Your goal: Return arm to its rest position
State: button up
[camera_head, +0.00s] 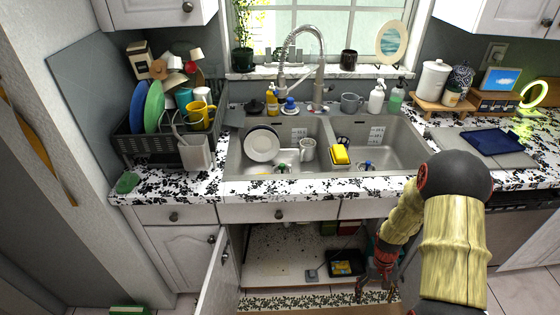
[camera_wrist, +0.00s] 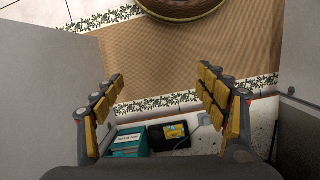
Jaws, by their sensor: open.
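My arm reaches down at the right of the head view, in front of the open sink cabinet (camera_head: 285,250). My gripper (camera_head: 376,288) hangs low at the right side of the cabinet opening, partly hidden by my arm. In the wrist view my gripper (camera_wrist: 162,88) has its two fingers spread wide with nothing between them. Beyond the fingers lie a brown floor surface (camera_wrist: 150,65) and a patterned border strip.
The cabinet door (camera_head: 218,275) stands open at the left. Inside are a black tray (camera_head: 346,262) with a yellow item and a teal box (camera_wrist: 128,142). The counter edge (camera_head: 270,188) runs above. A round woven object (camera_wrist: 180,8) is on the floor.

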jog(key=s+a+r+t, duration=0.2)
jog(key=s+a+r, duration=0.2)
jog(key=r, duration=1.1)
jog(key=s+a+r+n+t+p, duration=0.1)
jog(key=s+a+r+t, duration=0.2)
jog(key=r, duration=1.3)
jog(key=s+a+r+t, duration=0.3)
jog(key=s+a+r, duration=0.3)
jog(key=r, duration=0.9)
jog(key=shift+s+a+r+n, duration=0.3)
jog(key=shift+s+a+r, duration=0.1)
jog(key=shift+a, duration=0.35)
